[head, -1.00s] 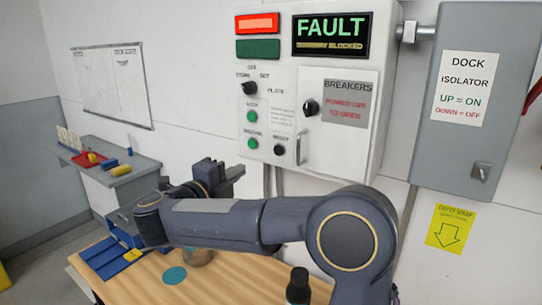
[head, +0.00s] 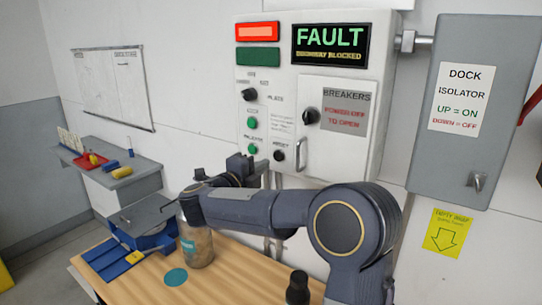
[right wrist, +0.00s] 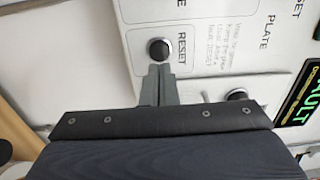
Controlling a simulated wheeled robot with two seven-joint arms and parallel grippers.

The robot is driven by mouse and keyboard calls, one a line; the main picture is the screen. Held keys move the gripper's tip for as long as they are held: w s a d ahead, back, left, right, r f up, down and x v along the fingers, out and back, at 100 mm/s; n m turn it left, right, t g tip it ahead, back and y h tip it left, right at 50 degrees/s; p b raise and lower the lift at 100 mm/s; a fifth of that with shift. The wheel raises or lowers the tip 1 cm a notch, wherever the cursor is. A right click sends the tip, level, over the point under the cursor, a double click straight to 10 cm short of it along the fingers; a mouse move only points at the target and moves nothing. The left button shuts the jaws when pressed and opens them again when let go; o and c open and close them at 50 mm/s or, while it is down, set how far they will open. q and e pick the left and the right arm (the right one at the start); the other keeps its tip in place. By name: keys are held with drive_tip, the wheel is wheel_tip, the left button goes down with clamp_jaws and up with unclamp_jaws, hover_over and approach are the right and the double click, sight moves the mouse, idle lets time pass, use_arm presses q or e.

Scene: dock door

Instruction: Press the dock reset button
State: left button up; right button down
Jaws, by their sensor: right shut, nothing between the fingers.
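The reset button (head: 279,155) is a round black button at the lower right of the white control panel's left section. It also shows in the right wrist view (right wrist: 159,51), beside the printed word RESET. My right gripper (head: 263,166) is shut and empty, held up in front of the panel just left of and below the button. In the right wrist view its closed fingertips (right wrist: 160,70) point at the button and appear very close to its edge; I cannot tell whether they touch. My left gripper is not in view.
The panel display (head: 330,40) reads FAULT and a red lamp (head: 257,31) is lit. Two green buttons (head: 252,123) and a black selector knob (head: 249,94) sit nearby. A breaker door handle (head: 301,155) projects to the right. A jar (head: 197,248) stands on the wooden table below.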

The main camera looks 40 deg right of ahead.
sight(277, 157)
drive_tip(key=p+x, duration=0.1)
drive_tip(key=x, duration=0.3)
drive_tip(key=shift+w+d, duration=0.1)
drive_tip(key=shift+d, duration=0.2)
drive_tip(key=shift+d, duration=0.1)
